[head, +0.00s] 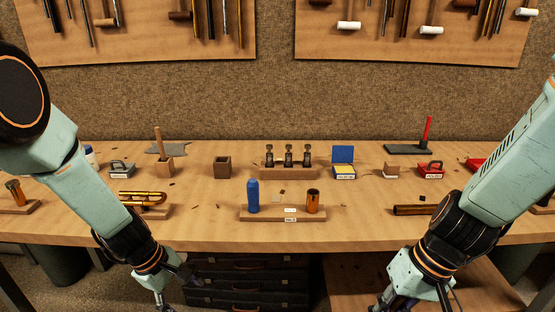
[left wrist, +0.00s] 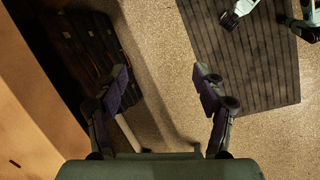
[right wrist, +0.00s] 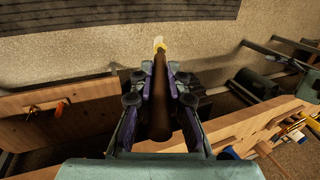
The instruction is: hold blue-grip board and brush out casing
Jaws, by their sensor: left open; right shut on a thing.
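The blue-grip board (head: 270,217) lies at the front middle of the bench. Its blue grip (head: 253,196) stands upright at the left end, and the copper-coloured casing (head: 313,202) stands open-topped at the right end. My left gripper (left wrist: 163,80) is open and empty, over the floor in front of the bench; in the head view it is low at the bottom edge. My right gripper (right wrist: 154,82) is shut on a long dark-brown handle with a pale yellow tip, seemingly the brush (right wrist: 160,92), held away from the board. Its fingers are partly cut off in the head view.
A brass horn part (head: 143,198) lies to the left of the board. A dark rod (head: 414,210) lies to the right. Bare bench surrounds the board.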

